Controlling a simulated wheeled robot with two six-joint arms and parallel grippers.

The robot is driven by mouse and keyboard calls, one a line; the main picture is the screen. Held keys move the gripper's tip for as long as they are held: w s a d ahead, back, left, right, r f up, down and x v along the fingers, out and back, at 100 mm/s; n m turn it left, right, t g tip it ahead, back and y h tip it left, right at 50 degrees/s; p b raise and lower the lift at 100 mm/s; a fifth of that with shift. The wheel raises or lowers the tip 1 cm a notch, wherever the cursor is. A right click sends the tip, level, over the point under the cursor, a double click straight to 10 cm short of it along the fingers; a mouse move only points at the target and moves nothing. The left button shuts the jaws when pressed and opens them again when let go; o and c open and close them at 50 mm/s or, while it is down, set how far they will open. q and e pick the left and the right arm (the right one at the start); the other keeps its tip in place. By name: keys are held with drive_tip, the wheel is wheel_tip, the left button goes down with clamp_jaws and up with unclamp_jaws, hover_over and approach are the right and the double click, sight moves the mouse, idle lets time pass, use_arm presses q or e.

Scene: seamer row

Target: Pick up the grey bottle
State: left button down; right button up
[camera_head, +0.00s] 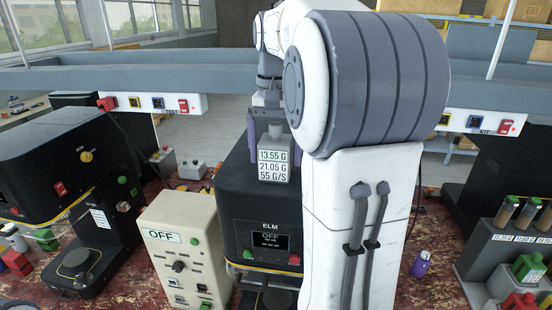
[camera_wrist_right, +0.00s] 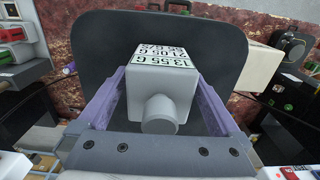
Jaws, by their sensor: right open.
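The grey bottle (camera_head: 274,165) is a boxy block with a short neck and a white label reading 13.55 G, 21.05 G and 55 G/S. It appears to stand on top of the black ELM machine (camera_head: 228,200). In the right wrist view the bottle (camera_wrist_right: 160,88) sits with its round cap towards the camera. My right gripper (camera_wrist_right: 163,82) is open, with one purple finger on each side of the bottle. Whether the fingers touch it I cannot tell. My left gripper is not in view.
A cream control box (camera_head: 185,245) marked OFF stands left of the ELM machine. Another black machine (camera_head: 60,165) is farther left. A rack with brown vials (camera_head: 510,245) is at the right. A small purple bottle (camera_head: 421,264) stands on the worn red bench.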

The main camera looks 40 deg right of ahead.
drive_tip(key=shift+f, duration=0.7)
drive_tip(key=c, duration=1.4)
drive_tip(key=shift+r, duration=0.1)
